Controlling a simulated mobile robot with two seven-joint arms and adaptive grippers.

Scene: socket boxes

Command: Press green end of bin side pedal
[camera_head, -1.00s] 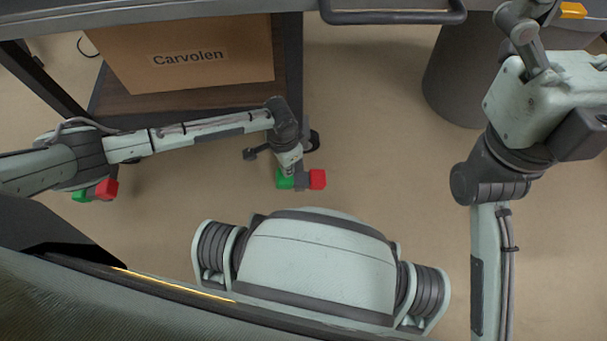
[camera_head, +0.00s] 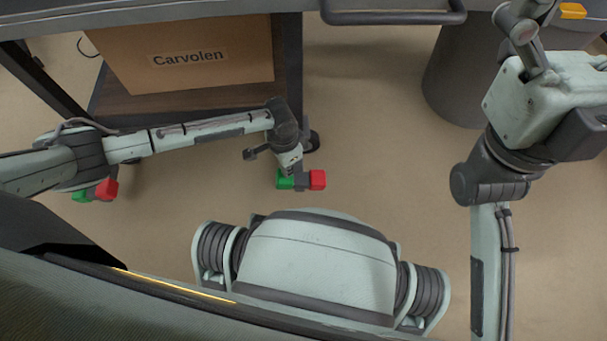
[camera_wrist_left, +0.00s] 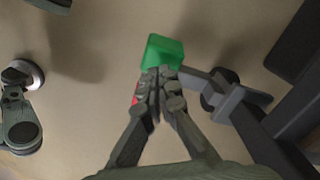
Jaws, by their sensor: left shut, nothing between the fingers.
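A floor pedal with a green end (camera_head: 285,182) on the left and a red end (camera_head: 318,179) on the right sits below the middle of the head view. My left gripper (camera_head: 291,168) points down at the green end and partly covers it. In the left wrist view my left gripper (camera_wrist_left: 158,82) is shut and empty, its fingertips at the edge of the green block (camera_wrist_left: 164,48). I cannot tell if they touch it. A little red shows behind the fingers. A second green and red pedal (camera_head: 104,190) is at the left, partly under my left arm. My right gripper is not in view.
A cardboard box (camera_head: 190,75) marked Carvolen stands on a dark shelf behind my left arm. A dark grey round bin (camera_head: 455,85) stands at the upper right. A dark handle bar (camera_head: 393,17) crosses the top. The floor (camera_head: 390,170) right of the pedal is clear.

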